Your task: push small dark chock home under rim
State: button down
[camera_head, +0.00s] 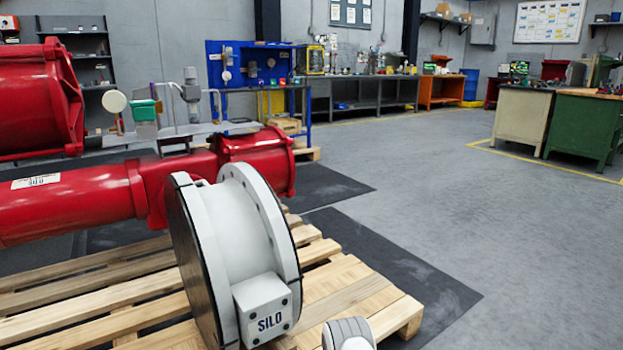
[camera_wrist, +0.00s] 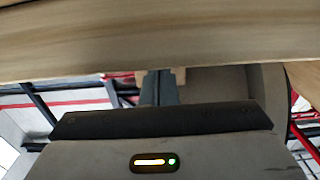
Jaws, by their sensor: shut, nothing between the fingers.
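A white-grey round flanged valve body (camera_head: 240,225) with a box marked SILO stands on its edge on a wooden pallet (camera_head: 340,290) in the head view. Its lower rim is partly hidden by the SILO box and the frame edge. I cannot make out the small dark chock in either view. In the wrist view my gripper (camera_wrist: 160,82) shows as dark narrow fingers, shut and empty, reaching toward a wooden plank (camera_wrist: 140,42). A curved grey surface beside the fingers may be the valve's rim. Whether the fingers touch anything is unclear.
A red actuator cylinder (camera_head: 75,205) lies behind the valve, and another large red housing (camera_head: 35,100) is at the left. Dark mats (camera_head: 420,285) lie under and beside the pallet. The grey floor (camera_head: 450,200) at the right is clear. Workbenches stand at the back.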

jog(key=shift+w+a, duration=0.1)
jog(key=shift+x, duration=1.35)
jog(key=shift+w, duration=0.15)
jog(key=shift+p+v, duration=0.75)
jog(key=shift+v, duration=0.55)
jog(key=p+v, duration=0.3)
jog(key=v, duration=0.4)
jog(key=shift+s, duration=0.25)
